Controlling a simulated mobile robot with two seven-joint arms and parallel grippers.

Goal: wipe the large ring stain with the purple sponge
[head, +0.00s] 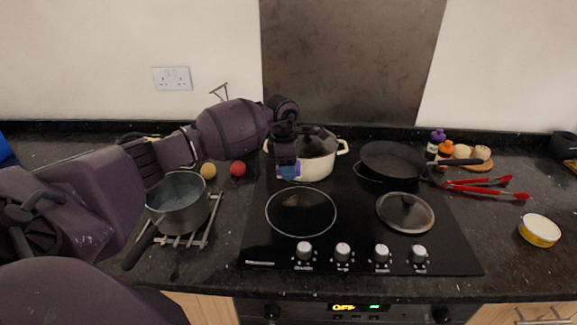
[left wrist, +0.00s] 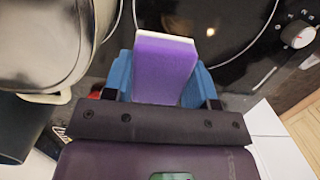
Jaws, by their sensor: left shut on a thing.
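The purple sponge (left wrist: 163,65), with a pale edge, is held between the blue fingers of my left gripper (left wrist: 163,82) in the left wrist view. In the head view my left gripper (head: 287,172) is over the black hob, in front of the white pot; a little purple shows at the blue fingertips. A large pale ring (head: 301,212) lies on the front left of the hob, just nearer than the gripper. It also shows in the left wrist view (left wrist: 222,30). I cannot tell whether it is the stain or a burner marking. My right gripper is out of view.
A white lidded pot (head: 314,165) stands close behind the gripper. A black pan (head: 392,161) is at the back right, and a glass lid (head: 405,212) lies at the front right. A grey saucepan (head: 178,205) stands on a trivet at left. Knobs (head: 343,252) line the hob's front.

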